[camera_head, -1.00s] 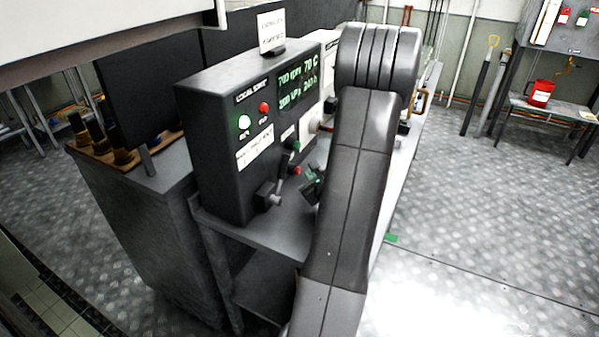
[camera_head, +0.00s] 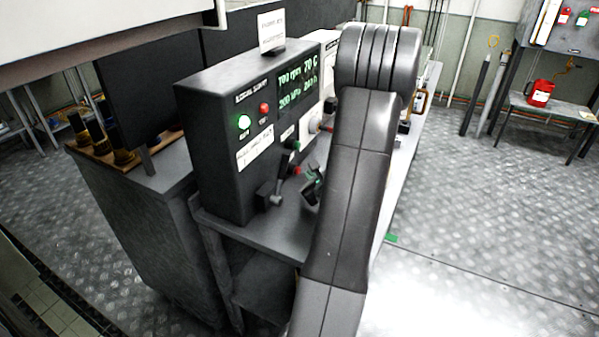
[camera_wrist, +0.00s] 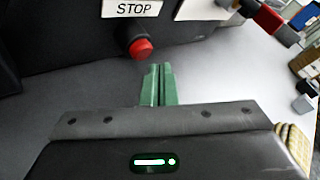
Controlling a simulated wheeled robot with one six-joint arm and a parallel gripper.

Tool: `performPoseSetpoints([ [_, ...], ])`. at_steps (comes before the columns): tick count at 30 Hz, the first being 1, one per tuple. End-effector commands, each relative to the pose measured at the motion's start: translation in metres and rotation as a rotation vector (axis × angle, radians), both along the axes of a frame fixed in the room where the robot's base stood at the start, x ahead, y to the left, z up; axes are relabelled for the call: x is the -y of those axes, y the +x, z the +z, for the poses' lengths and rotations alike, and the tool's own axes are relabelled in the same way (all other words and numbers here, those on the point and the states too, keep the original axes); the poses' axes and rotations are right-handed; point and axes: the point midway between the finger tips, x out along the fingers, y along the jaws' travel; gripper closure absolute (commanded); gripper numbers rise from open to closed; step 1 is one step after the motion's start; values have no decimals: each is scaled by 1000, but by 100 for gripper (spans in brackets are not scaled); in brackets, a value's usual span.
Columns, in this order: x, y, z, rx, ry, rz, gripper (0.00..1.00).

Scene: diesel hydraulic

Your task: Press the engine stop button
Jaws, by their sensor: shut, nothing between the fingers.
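The red stop button (camera_wrist: 141,47) sticks out of a dark panel below a white STOP label (camera_wrist: 131,8) in the wrist view. A small red knob (camera_head: 296,170) on the lower front of the control box in the head view seems to be the same button. My gripper (camera_wrist: 158,70) has its green fingers shut together and empty. The fingertips lie just below and slightly right of the button in the wrist view, apparently not touching it. The green fingers also show in the head view, partly hidden by my arm.
The black control box (camera_head: 215,160) carries a green lamp (camera_head: 244,121), a red lamp (camera_head: 264,108) and a lit display. A lever (camera_head: 280,185) projects beside the red knob, left of my gripper. A grey shelf (camera_head: 265,232) lies below. Floor at right is open.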

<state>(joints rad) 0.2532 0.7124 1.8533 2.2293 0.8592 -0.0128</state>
Motion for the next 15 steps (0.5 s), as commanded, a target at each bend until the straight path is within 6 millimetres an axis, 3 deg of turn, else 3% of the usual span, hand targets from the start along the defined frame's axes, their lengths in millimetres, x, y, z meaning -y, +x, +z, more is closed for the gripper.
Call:
performPoseSetpoints([
  [15, -8, 3, -1, 0, 0, 0, 100],
])
